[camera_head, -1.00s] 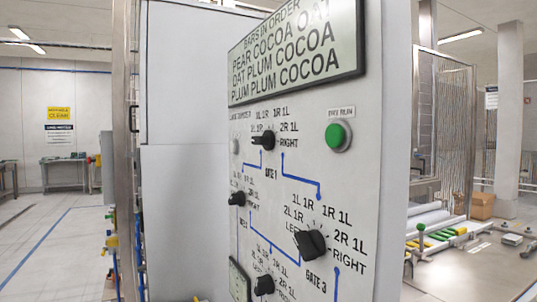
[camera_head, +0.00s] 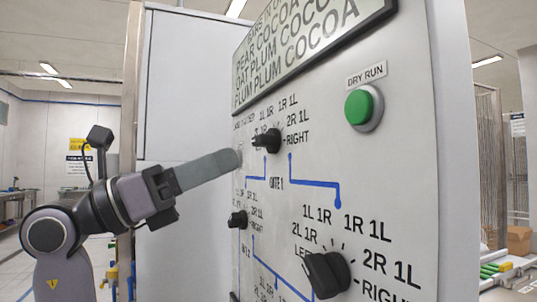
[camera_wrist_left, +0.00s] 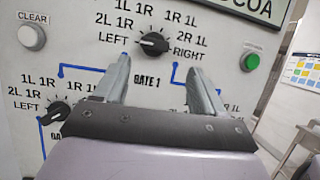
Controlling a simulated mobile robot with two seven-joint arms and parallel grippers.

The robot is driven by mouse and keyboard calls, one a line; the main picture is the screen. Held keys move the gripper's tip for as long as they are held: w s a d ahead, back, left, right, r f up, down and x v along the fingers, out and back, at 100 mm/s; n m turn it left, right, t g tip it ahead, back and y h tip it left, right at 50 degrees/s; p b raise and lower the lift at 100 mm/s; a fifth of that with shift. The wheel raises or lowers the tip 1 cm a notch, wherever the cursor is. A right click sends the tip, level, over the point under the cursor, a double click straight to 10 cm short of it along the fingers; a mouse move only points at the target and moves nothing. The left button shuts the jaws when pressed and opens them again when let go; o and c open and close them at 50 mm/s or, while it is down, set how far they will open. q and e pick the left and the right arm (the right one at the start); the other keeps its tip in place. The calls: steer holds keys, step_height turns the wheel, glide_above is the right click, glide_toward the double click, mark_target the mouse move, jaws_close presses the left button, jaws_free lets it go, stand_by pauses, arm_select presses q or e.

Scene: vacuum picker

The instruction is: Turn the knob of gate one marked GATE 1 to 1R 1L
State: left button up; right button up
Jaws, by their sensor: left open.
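The GATE 1 knob (camera_head: 267,141) is a black knob on the upright panel, below the text display. It also shows in the left wrist view (camera_wrist_left: 154,44), ringed by LEFT, 2L 1R, 1L 1R, 1R 1L, 2R 1L and RIGHT. Its grip seems to point to the left side, near LEFT; the exact mark is hard to tell. My left gripper (camera_head: 236,160) comes from the left in front of the panel. In the left wrist view its open fingers (camera_wrist_left: 159,68) stand apart, below and either side of the knob, with nothing between them. My right gripper is out of view.
The GATE 3 knob (camera_head: 327,274) and another black knob (camera_head: 238,219) sit lower on the panel. A green DRY RUN button (camera_head: 361,106) is right of the GATE 1 knob. A white CLEAR button (camera_wrist_left: 31,37) is to its left. A display (camera_head: 315,40) juts out above.

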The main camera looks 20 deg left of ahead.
mark_target(256, 140)
arm_select(q)
steer(key=shift+t+y, duration=0.3)
steer(key=shift+t, duration=0.2)
steer(key=x, duration=0.2)
steer(key=p+x, duration=0.1)
steer(key=x, duration=0.1)
steer(key=r+x, duration=0.1)
steer(key=shift+w+a+r+p, duration=0.1)
steer(key=shift+w+r+p, duration=0.05)
steer(key=shift+w+p, duration=0.15)
steer(key=shift+w+d+r, duration=0.15)
steer(key=shift+w+d, duration=0.2)
steer(key=shift+w, duration=0.1)
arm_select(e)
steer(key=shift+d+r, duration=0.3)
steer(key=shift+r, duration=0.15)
arm_select(q)
steer(key=c, duration=1.1)
steer(key=shift+o, duration=0.2)
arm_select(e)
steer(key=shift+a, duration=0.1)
